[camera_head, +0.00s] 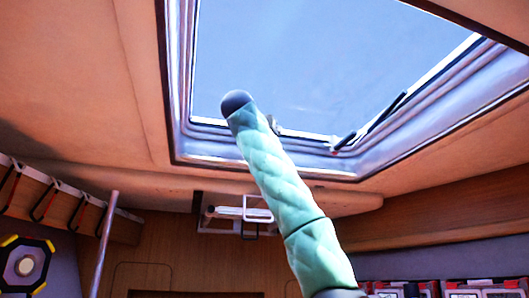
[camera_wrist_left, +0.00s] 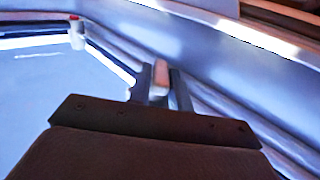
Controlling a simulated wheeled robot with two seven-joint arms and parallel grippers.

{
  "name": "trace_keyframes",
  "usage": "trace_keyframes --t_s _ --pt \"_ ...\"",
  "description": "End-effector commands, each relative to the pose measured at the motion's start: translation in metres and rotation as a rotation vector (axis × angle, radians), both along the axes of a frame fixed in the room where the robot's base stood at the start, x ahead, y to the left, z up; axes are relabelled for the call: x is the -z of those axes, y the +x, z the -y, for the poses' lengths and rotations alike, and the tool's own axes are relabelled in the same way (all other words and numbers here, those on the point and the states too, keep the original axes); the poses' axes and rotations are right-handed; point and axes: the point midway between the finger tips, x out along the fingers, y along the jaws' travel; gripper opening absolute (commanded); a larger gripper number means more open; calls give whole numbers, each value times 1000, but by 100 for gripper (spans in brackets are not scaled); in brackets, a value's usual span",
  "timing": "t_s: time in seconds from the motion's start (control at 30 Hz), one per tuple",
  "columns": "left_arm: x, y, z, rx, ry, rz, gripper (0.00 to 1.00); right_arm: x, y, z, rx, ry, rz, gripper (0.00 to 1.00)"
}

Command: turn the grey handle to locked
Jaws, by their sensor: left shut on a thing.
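My left gripper (camera_wrist_left: 161,84) is at the hatch frame in the left wrist view, its two dark fingers shut on a small pale grey handle (camera_wrist_left: 160,73) with a reddish face. Most of the handle is hidden between the fingers, so I cannot read its turn angle or any lock mark. A second pale fitting with a red top (camera_wrist_left: 76,32) stands farther along the frame. In the head view a green-sleeved arm of mine (camera_head: 275,180) reaches up to the hatch; its gripper is hidden. My right gripper is in neither view.
The roof hatch pane (camera_head: 320,60) sits in a grey metal frame (camera_head: 400,145). A dark fitting (camera_head: 344,140) and a dark strut (camera_head: 386,113) lie at its lower right edge. A pole (camera_head: 104,245) and a yellow-black panel (camera_head: 25,264) are lower left.

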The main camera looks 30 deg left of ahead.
Motion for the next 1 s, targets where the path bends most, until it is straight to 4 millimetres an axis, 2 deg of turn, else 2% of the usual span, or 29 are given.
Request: trace_keyframes --t_s 0.03,0.1,0.33,0.6,1.0 --pt "6 -2 -4 40 -3 0 0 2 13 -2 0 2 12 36" --pt "6 -1 -5 105 -2 -1 0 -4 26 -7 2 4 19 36" --pt "5 -1 -8 316 -2 -2 0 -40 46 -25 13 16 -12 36" --pt "3 1 -12 543 -2 -2 0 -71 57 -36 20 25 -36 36" --pt "1 2 -13 736 -1 -1 0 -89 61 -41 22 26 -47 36"
